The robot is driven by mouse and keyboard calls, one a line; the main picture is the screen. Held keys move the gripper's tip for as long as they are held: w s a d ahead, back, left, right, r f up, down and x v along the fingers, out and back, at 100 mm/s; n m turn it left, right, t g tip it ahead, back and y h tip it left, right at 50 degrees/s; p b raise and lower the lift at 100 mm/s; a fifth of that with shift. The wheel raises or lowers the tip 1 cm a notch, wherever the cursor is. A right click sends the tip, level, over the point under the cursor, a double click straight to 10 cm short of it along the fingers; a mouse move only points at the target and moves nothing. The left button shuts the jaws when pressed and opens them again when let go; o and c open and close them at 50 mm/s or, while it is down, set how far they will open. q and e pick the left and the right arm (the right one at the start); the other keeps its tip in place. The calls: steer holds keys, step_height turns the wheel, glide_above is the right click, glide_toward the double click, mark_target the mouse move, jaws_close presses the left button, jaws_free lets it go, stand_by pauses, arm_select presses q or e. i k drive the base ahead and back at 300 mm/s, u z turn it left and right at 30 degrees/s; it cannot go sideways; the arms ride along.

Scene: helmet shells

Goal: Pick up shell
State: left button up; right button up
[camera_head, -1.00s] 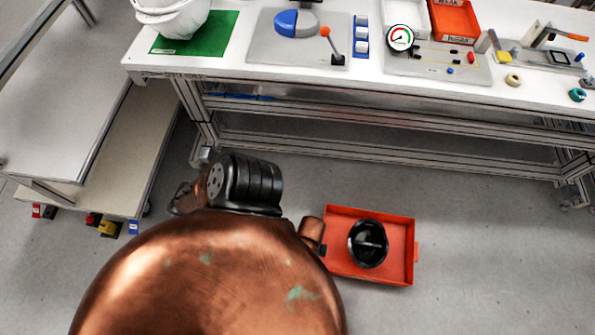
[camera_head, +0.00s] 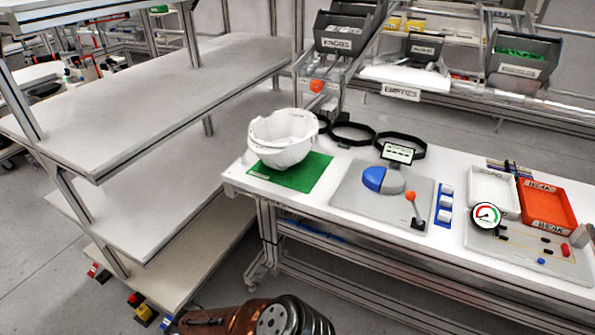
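The white helmet shells (camera_head: 284,140) sit at the left end of the white workbench, on a green mat (camera_head: 308,176). They look nested, open side up, with more than one rim showing. Neither of my grippers is in view. Only a copper-coloured part of my own body with a dark ribbed joint shows at the bottom edge, well below and in front of the bench.
Grey shelves (camera_head: 150,95) stand left of the workbench (camera_head: 455,243). Right of the mat are a grey board with a blue-and-grey dome (camera_head: 383,180) and an orange-knobbed lever (camera_head: 412,200). Black rings (camera_head: 352,133) lie behind. White and orange trays (camera_head: 548,205) are at the right.

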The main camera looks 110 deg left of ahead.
mark_target(281, 139)
steer(key=u, duration=3.4)
steer(key=k, duration=0.6)
steer(key=u, duration=0.45)
steer(key=i, duration=0.75)
steer(key=u, duration=0.2)
